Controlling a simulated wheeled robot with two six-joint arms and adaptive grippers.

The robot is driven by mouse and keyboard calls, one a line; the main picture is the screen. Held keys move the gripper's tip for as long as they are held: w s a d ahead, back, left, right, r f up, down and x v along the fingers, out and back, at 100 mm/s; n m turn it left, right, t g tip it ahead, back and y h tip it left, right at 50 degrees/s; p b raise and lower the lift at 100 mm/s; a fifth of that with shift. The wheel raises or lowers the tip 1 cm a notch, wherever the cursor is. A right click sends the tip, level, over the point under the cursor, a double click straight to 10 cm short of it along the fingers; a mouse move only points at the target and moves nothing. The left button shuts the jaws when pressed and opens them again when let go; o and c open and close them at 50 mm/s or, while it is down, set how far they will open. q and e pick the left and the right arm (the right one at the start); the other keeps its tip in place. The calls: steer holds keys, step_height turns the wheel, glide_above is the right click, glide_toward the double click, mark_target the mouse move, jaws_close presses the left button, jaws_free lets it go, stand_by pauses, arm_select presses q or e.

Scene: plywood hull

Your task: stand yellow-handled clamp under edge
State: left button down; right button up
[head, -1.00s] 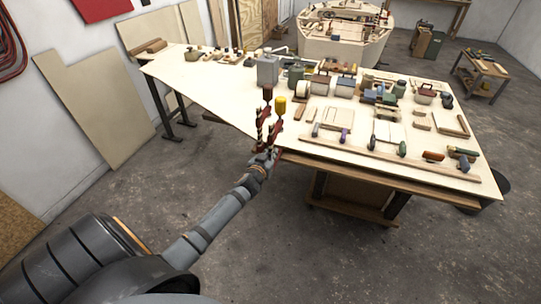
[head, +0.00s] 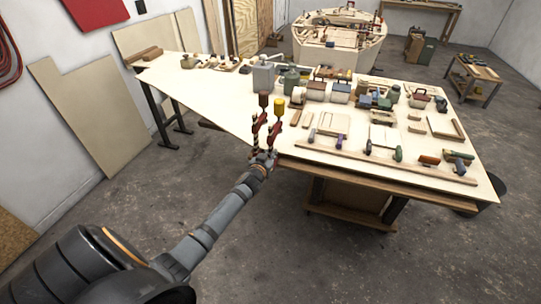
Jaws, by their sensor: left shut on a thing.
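The yellow-handled clamp (head: 274,131) has a yellow grip on top and a dark red body, and it is roughly upright at the near edge of the plywood sheet (head: 215,98). My left gripper (head: 263,156) is shut on its lower part, and the fingers hide where they meet it. A similar brown-handled clamp (head: 257,126) stands upright close to its left, at the same edge. Whether the yellow-handled clamp touches the sheet, I cannot tell. My right gripper is not in view.
A grey box-shaped tool (head: 263,75) stands just behind the clamps. Tools and wood pieces crowd the sheet's right part, with a long wooden strip (head: 375,159) near the front. The left part is mostly bare. The floor (head: 290,255) in front is clear.

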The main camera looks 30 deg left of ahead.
arm_select(q)
steer(key=shift+w+r, duration=0.1)
steer(key=shift+r, duration=0.05)
steer(key=shift+r+b+x, duration=0.2)
steer(key=shift+x, duration=0.6)
steer(key=shift+r+b+x, duration=0.15)
steer(key=shift+x, duration=0.6)
steer(key=shift+r+b+x, duration=0.2)
steer(key=shift+x, duration=0.6)
steer(key=shift+w, duration=0.15)
steer(key=c, duration=1.4)
jaws_free()
steer(key=shift+o, duration=0.2)
steer(key=shift+f, duration=0.15)
steer(key=shift+s, duration=0.25)
steer(key=v, duration=1.1)
steer(key=shift+s+d+r, duration=0.15)
steer(key=shift+s+r, duration=0.15)
steer(key=shift+s, duration=0.05)
